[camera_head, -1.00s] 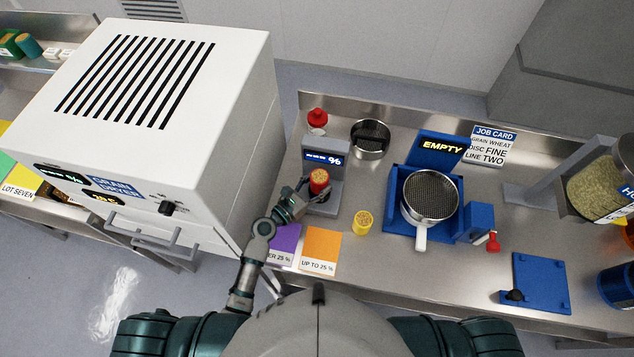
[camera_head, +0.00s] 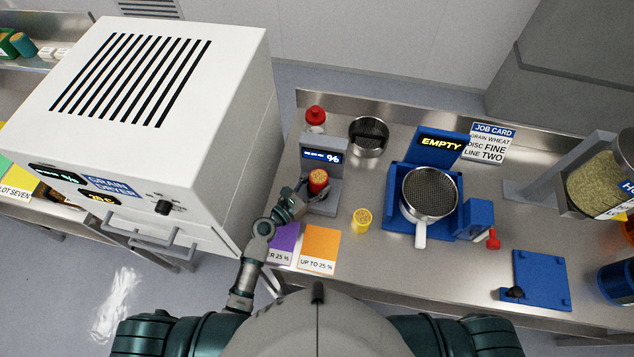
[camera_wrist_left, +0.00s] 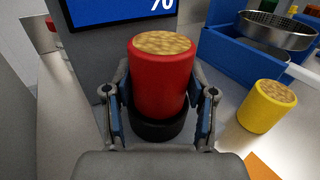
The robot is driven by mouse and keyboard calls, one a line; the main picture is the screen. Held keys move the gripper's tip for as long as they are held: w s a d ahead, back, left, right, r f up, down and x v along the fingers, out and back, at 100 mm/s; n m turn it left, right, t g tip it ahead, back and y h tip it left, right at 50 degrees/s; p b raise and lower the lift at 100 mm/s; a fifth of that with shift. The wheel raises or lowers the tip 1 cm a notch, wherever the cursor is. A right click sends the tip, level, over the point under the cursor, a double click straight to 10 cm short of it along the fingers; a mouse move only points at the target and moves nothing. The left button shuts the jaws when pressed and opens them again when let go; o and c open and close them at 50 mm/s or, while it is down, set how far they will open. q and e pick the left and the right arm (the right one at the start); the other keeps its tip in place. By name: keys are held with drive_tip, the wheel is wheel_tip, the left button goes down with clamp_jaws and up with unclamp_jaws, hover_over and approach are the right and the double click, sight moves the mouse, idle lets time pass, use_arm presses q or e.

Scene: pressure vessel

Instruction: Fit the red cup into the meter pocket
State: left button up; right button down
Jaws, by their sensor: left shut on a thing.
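The red cup (camera_head: 318,181), full of grain, stands upright at the grey meter (camera_head: 325,157), below its blue screen. In the left wrist view the red cup (camera_wrist_left: 161,80) is between my left gripper's fingers (camera_wrist_left: 160,112), one on each side. My left gripper (camera_head: 303,196) is shut on the cup. A dark round ring (camera_wrist_left: 160,129) shows around or just under the cup's base, the meter pocket by its place. I cannot tell how deep the cup sits in it. My right gripper is not in view.
A yellow cup (camera_head: 362,220) of grain stands right of the meter. A blue stand with a sieve pan (camera_head: 430,193) is further right. Purple (camera_head: 284,240) and orange (camera_head: 320,246) cards lie in front. The white grain dryer (camera_head: 150,110) is close on the left.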

use_arm(q)
drive_tip(key=shift+f+b, duration=0.8)
drive_tip(key=shift+f, duration=0.3)
drive_tip(key=o, duration=1.4)
drive_tip(key=shift+s+a, duration=0.1)
drive_tip(key=v, duration=1.2)
